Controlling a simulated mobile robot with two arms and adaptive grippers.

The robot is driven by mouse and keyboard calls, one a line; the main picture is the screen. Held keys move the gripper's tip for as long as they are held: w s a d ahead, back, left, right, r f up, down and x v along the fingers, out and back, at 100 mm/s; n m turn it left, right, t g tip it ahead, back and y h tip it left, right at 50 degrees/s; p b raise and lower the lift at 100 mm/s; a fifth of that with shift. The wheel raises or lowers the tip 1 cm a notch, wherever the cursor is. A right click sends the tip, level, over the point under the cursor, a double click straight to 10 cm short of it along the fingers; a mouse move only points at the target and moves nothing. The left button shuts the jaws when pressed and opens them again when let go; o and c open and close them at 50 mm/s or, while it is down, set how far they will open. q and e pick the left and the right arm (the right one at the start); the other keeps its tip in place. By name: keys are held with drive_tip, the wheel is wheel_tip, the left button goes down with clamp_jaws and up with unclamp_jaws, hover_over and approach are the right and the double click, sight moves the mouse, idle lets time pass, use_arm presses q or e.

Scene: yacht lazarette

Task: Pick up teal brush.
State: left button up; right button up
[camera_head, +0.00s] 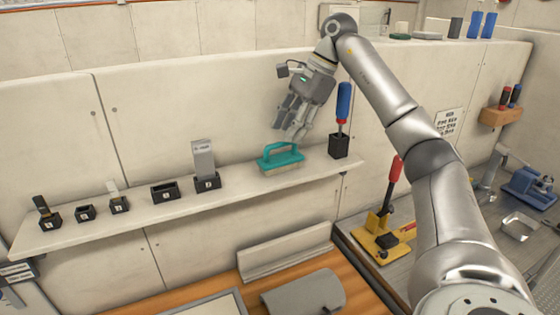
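The teal brush (279,155) lies on the right part of the pale wall shelf (110,227). It has a teal handle arched over its top and light bristles underneath. My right gripper (291,130) hangs just above the brush, with its fingers pointing down and spread apart. I see nothing between the fingers, and a small gap seems to show between the fingertips and the handle. My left gripper is not in view.
A blue-handled tool (343,103) stands in a black holder (339,146) close right of the brush. A grey block (203,157) and several small black holders stand along the shelf to the left. A yellow stand (378,238) with a red-handled tool sits lower right.

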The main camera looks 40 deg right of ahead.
sight(282, 143)
drive_tip(key=x, duration=0.1)
drive_tip(key=p+x, duration=0.1)
drive_tip(key=x, duration=0.1)
drive_tip(key=shift+s+a, duration=0.2)
drive_tip(key=shift+w+a+f, duration=0.15)
drive_tip(key=shift+w+f, duration=0.1)
drive_tip(key=shift+f, duration=0.2)
clamp_jaws()
